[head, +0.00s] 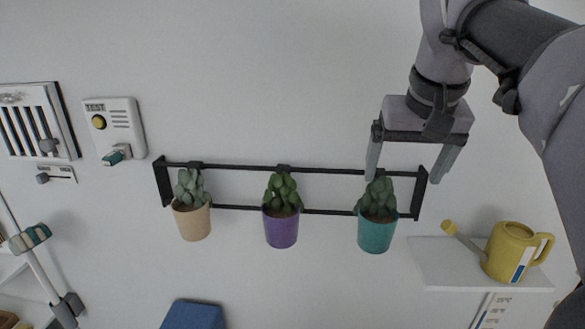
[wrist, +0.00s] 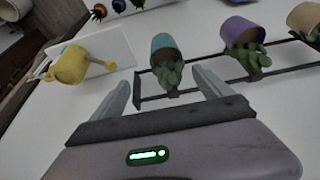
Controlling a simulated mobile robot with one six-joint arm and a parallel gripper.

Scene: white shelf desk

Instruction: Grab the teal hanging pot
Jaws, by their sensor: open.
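The teal hanging pot (head: 376,235) hangs at the right end of a black wall rail (head: 240,169), with a green succulent in it. In the wrist view the teal pot (wrist: 162,44) appears upside down, ahead of the fingers and roughly between them. My gripper (head: 405,178) is open and empty, its two fingers pointing down, above and slightly right of the teal pot in the head view. The left finger overlaps the top of the plant in that view; I cannot tell whether it touches. In the wrist view the open gripper (wrist: 164,82) shows both fingertips.
A purple pot (head: 281,230) and a beige pot (head: 193,222) hang left of the teal one. A yellow watering can (head: 508,252) stands on a white shelf (head: 440,270) at the right. A white test box (head: 122,125) is on the wall at the left.

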